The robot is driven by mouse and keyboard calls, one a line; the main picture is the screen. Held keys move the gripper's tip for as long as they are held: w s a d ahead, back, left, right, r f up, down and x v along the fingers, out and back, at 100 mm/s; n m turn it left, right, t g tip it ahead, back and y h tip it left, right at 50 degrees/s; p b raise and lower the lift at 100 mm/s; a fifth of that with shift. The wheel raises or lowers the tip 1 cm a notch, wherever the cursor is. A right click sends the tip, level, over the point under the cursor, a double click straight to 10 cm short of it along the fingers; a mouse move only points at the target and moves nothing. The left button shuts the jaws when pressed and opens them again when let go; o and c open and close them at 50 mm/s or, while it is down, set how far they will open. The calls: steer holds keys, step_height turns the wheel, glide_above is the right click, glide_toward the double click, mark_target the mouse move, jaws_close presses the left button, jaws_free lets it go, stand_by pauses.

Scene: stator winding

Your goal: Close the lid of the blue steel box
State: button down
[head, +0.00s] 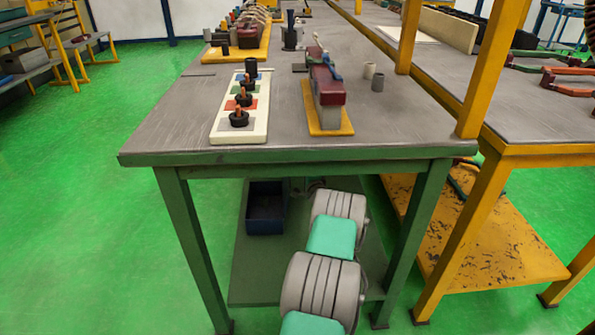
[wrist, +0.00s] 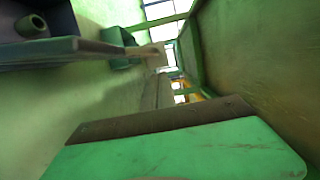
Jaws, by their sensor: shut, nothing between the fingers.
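The blue steel box (head: 265,227) sits on the lower shelf under the near end of the workbench in the head view. Its front face is blue and the area above it is dark. I cannot make out its lid clearly. My arm reaches under the bench to the right of the box, with its far end in shadow beneath the tabletop.
The workbench top (head: 190,125) overhangs the lower shelf (head: 250,270), with green legs (head: 192,235) at its corners. A white tray with black pieces (head: 240,132) stands on top. A yellow rack (head: 470,230) is on the right. A green panel (wrist: 180,155) fills the wrist view's bottom.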

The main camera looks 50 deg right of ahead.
steer(key=shift+w+a+r, duration=0.1)
steer(key=shift+w+a, duration=0.65)
steer(key=shift+w, duration=0.1)
